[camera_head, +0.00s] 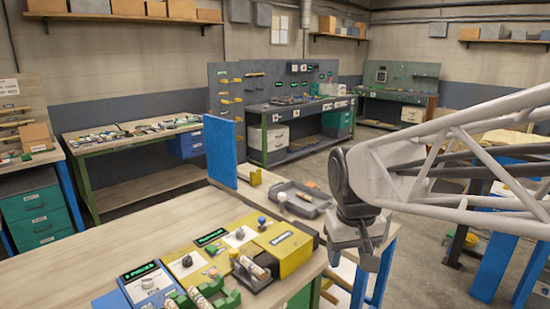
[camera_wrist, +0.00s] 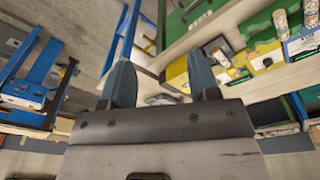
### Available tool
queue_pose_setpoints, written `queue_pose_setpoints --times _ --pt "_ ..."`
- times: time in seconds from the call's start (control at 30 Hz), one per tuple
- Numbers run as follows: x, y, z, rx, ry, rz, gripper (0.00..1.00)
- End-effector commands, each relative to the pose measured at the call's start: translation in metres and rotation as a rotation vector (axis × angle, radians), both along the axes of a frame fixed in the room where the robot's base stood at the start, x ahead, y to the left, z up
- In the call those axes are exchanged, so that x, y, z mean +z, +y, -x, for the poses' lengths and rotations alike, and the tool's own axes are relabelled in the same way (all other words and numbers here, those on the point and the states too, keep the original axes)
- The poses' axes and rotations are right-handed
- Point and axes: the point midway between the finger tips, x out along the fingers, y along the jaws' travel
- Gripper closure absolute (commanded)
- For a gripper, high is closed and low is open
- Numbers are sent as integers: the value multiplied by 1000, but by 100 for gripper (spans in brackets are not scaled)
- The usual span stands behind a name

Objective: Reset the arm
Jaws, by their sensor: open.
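My arm (camera_head: 465,165), a pale lattice of struts, reaches in from the right edge of the head view. It ends in a dark wrist joint with my gripper (camera_head: 370,262) hanging below it, beside the right end of the wooden workbench (camera_head: 90,265). In the wrist view, the two dark blue-grey fingers of my gripper (camera_wrist: 163,82) stand wide apart with nothing between them. The gripper is open and empty. Its fingertips are small and partly unclear in the head view.
Yellow and blue stations (camera_head: 285,252) with turned wooden pieces line the workbench's right part. A grey tray (camera_head: 298,199) lies close to the left of my wrist. A blue upright panel (camera_head: 221,150) stands behind the bench. Blue-legged furniture (camera_head: 495,270) stands under my arm at right.

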Motion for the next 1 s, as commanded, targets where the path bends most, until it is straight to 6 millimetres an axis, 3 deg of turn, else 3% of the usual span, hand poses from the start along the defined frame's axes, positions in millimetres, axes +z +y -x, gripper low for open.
queue_pose_setpoints --times 0.1,0.5,0.7,1.0 --pt "-4 -11 27 -35 -25 -8 45" --pt "-28 -37 106 -139 -102 -29 45" --pt "-37 -42 125 -166 -122 -34 45" --pt "-39 -43 130 -172 -126 -34 45"
